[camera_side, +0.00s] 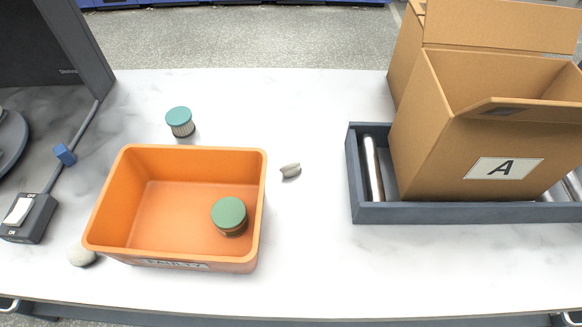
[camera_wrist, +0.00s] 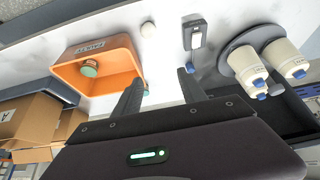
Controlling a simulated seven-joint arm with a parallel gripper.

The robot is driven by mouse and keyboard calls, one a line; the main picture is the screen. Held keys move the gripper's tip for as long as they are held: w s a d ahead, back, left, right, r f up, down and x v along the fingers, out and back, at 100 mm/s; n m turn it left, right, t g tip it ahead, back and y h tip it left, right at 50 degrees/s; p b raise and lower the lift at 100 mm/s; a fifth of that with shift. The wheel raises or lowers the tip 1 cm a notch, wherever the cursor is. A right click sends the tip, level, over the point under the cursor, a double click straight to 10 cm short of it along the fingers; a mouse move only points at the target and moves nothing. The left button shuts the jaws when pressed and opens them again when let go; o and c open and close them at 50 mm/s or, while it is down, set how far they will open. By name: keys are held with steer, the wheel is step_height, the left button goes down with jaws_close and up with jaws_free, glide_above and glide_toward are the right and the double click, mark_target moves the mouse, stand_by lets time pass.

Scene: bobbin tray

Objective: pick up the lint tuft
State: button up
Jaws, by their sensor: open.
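A small grey lobed scrap, which looks like the lint tuft (camera_side: 290,170), lies on the white table right of the orange bin in the side view. I cannot make it out in the wrist view. A pale rounded lump (camera_side: 81,255) lies by the bin's front left corner; it also shows in the wrist view (camera_wrist: 148,29). I cannot tell for sure which of the two is lint. My gripper (camera_wrist: 160,77) shows only in the wrist view, its two dark fingers apart, with nothing seen between them. It is above the table, clear of both pieces.
The orange bin (camera_side: 190,152) holds a green-lidded bobbin or jar (camera_side: 229,216). A teal-lidded one (camera_side: 180,121) stands behind it. A cardboard box (camera_side: 440,150) marked A sits on a grey roller tray (camera_side: 357,190) at right. A switch box (camera_side: 28,217) is at left.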

steer(key=w+d+r+m+g+h, duration=0.1)
steer(key=w+d+r+m+h, duration=0.2)
steer(key=w, duration=0.5)
steer(key=w+d+r+g, duration=0.1)
steer(key=w+d+r, duration=0.3)
steer(key=w, duration=0.5)
steer(key=w+d+f+m+g+h, duration=0.1)
steer(key=w+d+f, duration=0.2)
steer(key=w+d, duration=0.2)
steer(key=w+d+f+m+g, duration=0.1)
steer(key=w+d+f+m, duration=0.1)
steer(key=w+d+f, duration=0.3)
steer(key=m+g, duration=0.2)
steer(key=m, duration=0.6)
glide_toward(289, 164)
steer(key=f, duration=0.1)
steer(key=shift+y, duration=0.4)
steer(key=x, duration=0.5)
steer(key=d+x, duration=0.1)
steer(key=x, duration=0.2)
steer(key=shift+d, duration=0.1)
jaws_close()
